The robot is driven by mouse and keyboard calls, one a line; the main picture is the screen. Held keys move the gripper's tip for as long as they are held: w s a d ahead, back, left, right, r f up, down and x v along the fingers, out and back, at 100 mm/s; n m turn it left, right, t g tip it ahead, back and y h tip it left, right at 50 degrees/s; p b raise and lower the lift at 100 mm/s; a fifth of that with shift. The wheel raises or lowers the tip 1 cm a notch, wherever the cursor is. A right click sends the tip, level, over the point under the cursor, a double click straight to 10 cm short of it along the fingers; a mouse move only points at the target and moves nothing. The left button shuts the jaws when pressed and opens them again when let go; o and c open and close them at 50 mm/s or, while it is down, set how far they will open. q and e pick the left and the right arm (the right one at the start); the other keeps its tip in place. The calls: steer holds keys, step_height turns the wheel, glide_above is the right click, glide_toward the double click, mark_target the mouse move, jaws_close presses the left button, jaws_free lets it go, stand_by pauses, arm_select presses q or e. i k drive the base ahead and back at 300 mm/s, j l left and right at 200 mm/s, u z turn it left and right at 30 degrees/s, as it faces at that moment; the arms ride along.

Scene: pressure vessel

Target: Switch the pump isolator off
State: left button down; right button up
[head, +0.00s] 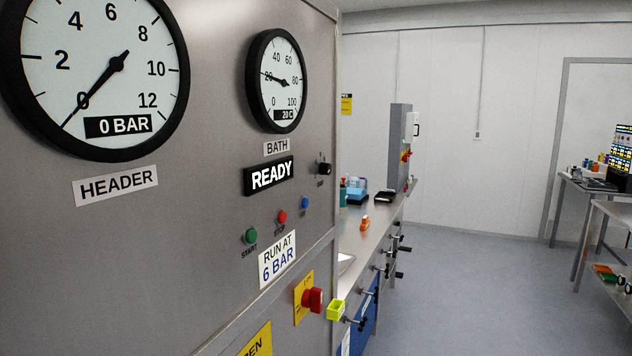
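A red rotary handle (313,299) sits on a yellow plate (299,312) low on the steel panel, near its right edge. The plate's lettering is too small to read. Another red handle with yellow (406,156) is on a tall grey cabinet (399,140) at the far end of the bench. I cannot tell which is the pump isolator, nor either handle's setting. Neither of my grippers is in view.
The steel panel (215,190) fills the left, with a HEADER gauge (105,70) at 0 BAR, a BATH gauge (277,92) and a READY display (269,175). A bench (372,232) with protruding drawer handles runs beyond it.

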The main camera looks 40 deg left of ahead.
mark_target(311, 298)
steer(key=i, duration=0.3)
steer(key=i+u, duration=0.15)
steer(key=u, duration=0.25)
steer(key=i+l+u, duration=0.15)
steer(key=u, duration=0.3)
steer(key=i+l+u, duration=0.1)
steer(key=u, duration=1.15)
